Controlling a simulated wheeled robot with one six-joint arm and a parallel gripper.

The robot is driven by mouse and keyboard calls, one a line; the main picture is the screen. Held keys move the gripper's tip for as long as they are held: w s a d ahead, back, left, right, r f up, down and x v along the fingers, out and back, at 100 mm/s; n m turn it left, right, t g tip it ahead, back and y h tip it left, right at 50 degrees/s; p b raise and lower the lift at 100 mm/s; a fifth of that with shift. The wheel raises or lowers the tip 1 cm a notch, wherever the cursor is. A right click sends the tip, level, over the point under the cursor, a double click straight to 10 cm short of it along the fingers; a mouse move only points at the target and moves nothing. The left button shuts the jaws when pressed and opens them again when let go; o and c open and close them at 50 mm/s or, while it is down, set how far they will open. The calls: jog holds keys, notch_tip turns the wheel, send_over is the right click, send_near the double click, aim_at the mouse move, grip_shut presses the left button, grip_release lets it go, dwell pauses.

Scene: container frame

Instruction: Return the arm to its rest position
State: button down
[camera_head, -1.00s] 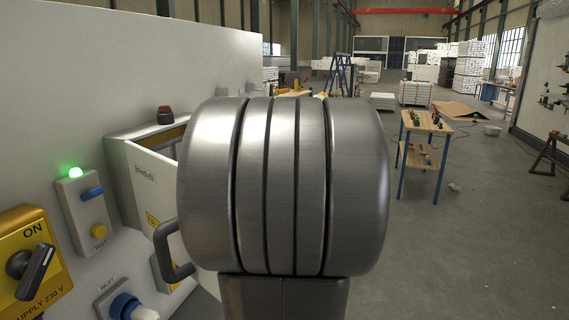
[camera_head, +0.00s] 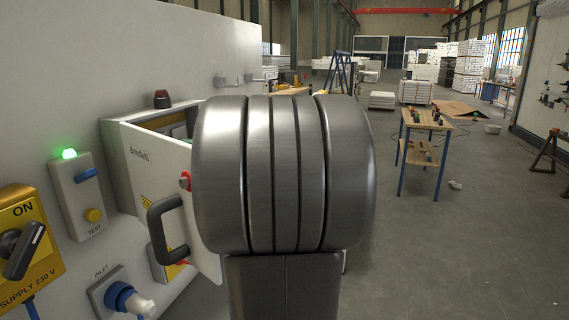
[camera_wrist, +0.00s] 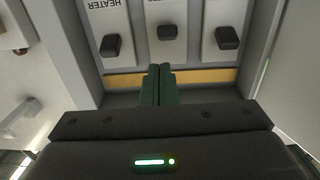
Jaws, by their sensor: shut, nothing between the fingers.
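My gripper (camera_wrist: 158,85) shows in the wrist view with its two dark green fingers together and nothing between them. It points at a light panel with several black knobs, one of them the middle knob (camera_wrist: 167,31), above a yellow strip (camera_wrist: 200,77). A gap shows between fingertips and knobs, though its depth is hard to judge. In the head view my own grey arm link fills the middle and hides the gripper. The cabinet door (camera_head: 150,175), with a black handle (camera_head: 160,232), stands open beside my arm.
On the left wall are a yellow supply switch (camera_head: 28,250) marked ON, a test box (camera_head: 78,200) with a lit green lamp, and an inlet plug (camera_head: 122,297). A wooden workbench (camera_head: 427,119) stands back right.

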jog(key=shift+w+a+f+t+y+b, duration=0.1)
jog(key=shift+w+f+t+y+b, duration=0.2)
jog(key=shift+b, duration=0.75)
jog(key=shift+f+t+y+b, duration=0.1)
jog(key=shift+f+b, duration=0.3)
jog(key=shift+b, duration=0.65)
jog(key=shift+w+f+b, duration=0.1)
jog(key=shift+f+b, duration=0.05)
jog(key=shift+b, duration=0.7)
jog(key=f+y+b, duration=0.1)
jog(key=b, duration=0.6)
jog(key=shift+w+a+f+t, duration=0.1)
jog(key=shift+w+t, duration=0.05)
jog(key=shift+t, duration=0.25)
jog(key=f+y+b, duration=0.1)
jog(key=b, duration=0.4)
jog(key=shift+y+b, duration=0.3)
jog(key=shift+b, duration=0.1)
jog(key=b, duration=0.3)
jog(key=shift+s+f+y, duration=0.25)
jog(key=shift+f+y, duration=0.1)
jog(key=shift+y, duration=0.05)
